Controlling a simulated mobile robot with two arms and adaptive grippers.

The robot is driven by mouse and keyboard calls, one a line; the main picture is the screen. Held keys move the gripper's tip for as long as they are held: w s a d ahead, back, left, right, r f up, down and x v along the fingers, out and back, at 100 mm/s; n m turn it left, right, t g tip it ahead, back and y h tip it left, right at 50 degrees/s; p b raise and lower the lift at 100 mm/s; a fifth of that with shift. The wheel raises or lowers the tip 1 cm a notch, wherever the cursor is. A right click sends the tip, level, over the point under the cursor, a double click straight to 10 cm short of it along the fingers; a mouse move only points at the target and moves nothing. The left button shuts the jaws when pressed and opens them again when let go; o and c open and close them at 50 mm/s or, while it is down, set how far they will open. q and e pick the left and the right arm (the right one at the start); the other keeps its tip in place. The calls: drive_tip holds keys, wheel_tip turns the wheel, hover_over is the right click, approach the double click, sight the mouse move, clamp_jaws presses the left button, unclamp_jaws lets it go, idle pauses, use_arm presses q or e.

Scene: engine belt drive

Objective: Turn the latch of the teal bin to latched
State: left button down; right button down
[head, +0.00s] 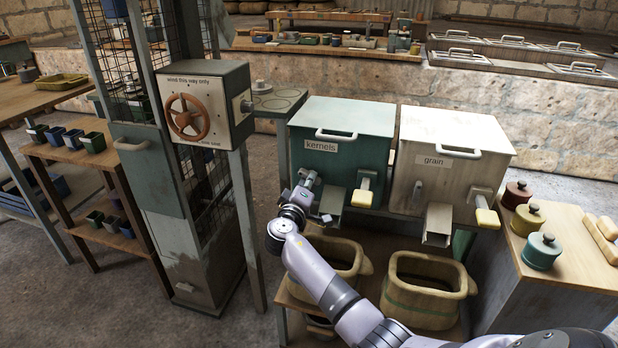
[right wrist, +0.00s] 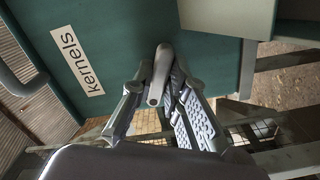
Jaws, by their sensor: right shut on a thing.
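The teal bin (head: 368,152), labelled "kernels", stands in the middle of the head view with its lid shut. Its front also fills much of the right wrist view (right wrist: 125,35). My right gripper (head: 306,178) is at the left part of the bin's front, below the label. In the right wrist view, the fingers of my right gripper (right wrist: 161,88) are shut on a short grey latch handle (right wrist: 159,77), one finger on each side. In the head view the gripper mostly hides the latch, and I cannot tell its setting. My left gripper is not in view.
A yellow-tipped lever (head: 362,195) and a chute (head: 332,201) are right of my gripper. A cream "grain" bin (head: 455,155) stands alongside. Baskets (head: 425,290) sit below.

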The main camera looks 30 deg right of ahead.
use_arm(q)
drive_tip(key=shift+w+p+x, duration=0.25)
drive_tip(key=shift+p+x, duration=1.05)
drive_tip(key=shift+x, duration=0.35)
use_arm(e)
drive_tip(key=shift+n, duration=2.7)
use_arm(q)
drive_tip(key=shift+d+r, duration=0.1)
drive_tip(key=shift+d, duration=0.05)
use_arm(e)
drive_tip(key=c, duration=1.6)
unclamp_jaws()
drive_tip(key=shift+r, duration=0.1)
drive_tip(key=v, duration=1.2)
drive_tip(key=shift+s, duration=0.1)
